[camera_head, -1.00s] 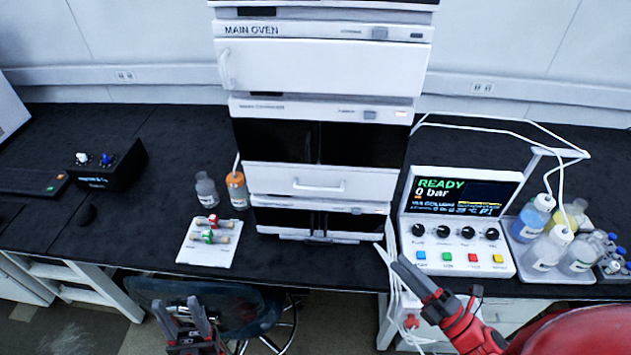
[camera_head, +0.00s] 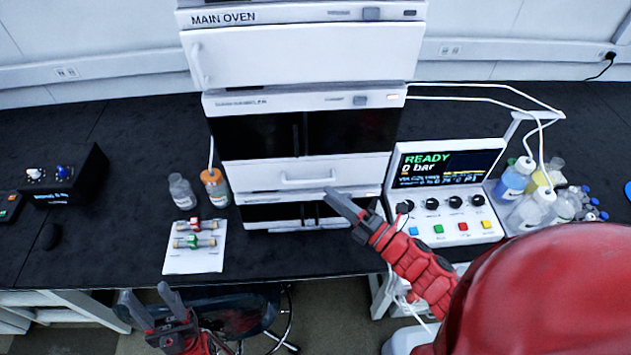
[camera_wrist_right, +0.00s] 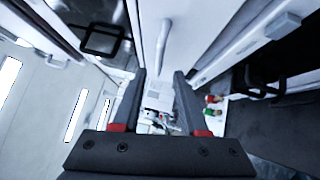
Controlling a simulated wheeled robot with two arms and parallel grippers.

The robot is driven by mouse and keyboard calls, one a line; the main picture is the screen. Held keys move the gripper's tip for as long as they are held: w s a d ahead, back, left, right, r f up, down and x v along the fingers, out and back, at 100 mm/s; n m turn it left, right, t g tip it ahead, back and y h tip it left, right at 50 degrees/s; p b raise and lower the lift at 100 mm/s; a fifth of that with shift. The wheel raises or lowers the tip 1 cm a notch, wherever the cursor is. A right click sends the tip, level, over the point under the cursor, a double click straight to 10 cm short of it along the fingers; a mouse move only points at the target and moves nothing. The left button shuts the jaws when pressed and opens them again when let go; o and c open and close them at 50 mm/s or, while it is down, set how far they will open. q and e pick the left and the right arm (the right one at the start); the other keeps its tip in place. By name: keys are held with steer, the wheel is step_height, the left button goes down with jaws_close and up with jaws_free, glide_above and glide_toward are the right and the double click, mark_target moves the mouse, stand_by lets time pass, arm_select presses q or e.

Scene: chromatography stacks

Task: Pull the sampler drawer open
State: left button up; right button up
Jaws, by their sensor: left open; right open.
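The sampler drawer (camera_head: 270,176) is a white panel with a bar handle (camera_head: 308,180), below the dark windows of the sampler unit in the stack. It looks shut in the head view. My right gripper (camera_head: 366,202) is open and empty, just right of and below the handle. In the right wrist view a pale bar, apparently the handle (camera_wrist_right: 162,45), stands ahead of the open fingers (camera_wrist_right: 160,72), not between them. My left gripper (camera_head: 145,291) is open and empty, low in front of the bench at lower left.
The control panel (camera_head: 445,205) reading READY stands right of the stack, with several bottles (camera_head: 530,205) beyond it. Two bottles (camera_head: 182,192) and a white plate with fittings (camera_head: 190,262) are to the left. A stool (camera_head: 245,315) is below the bench.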

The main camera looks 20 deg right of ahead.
mark_target(316, 185)
steer(key=p+x, duration=0.1)
steer(key=x, duration=0.4)
steer(key=shift+w+a+r, duration=0.1)
steer(key=shift+w+a, duration=0.1)
steer(key=shift+w, duration=0.05)
jaws_close()
stand_by(1.2)
